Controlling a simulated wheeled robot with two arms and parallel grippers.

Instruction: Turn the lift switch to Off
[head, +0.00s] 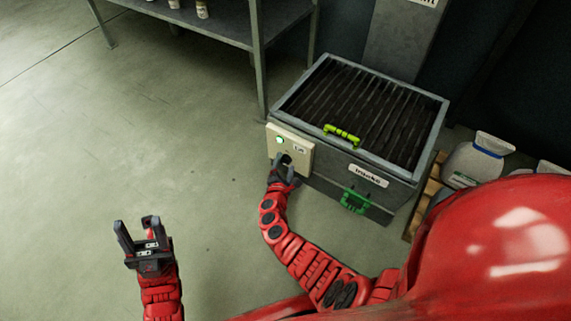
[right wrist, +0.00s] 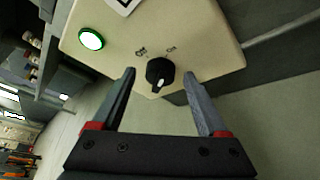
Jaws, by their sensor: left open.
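The lift switch is a black rotary knob (right wrist: 160,74) on a cream control box (right wrist: 205,40). Two printed position labels stand above the knob, too small to read surely; its white pointer mark faces the lower side in the right wrist view. A lit green lamp (right wrist: 91,39) is on the same box and also shows in the head view (head: 280,141). My right gripper (right wrist: 162,85) is open, its fingers on either side of the knob with gaps visible. In the head view it is at the box (head: 303,153). My left gripper (head: 138,231) is open and empty above the floor.
The box is fixed to a grey slatted intake unit (head: 436,125) with a yellow-green handle (head: 342,133) and a green latch (head: 355,201). A metal shelf (head: 222,22) stands behind. White sacks (head: 478,160) lie on a pallet at the right. The floor at left is clear.

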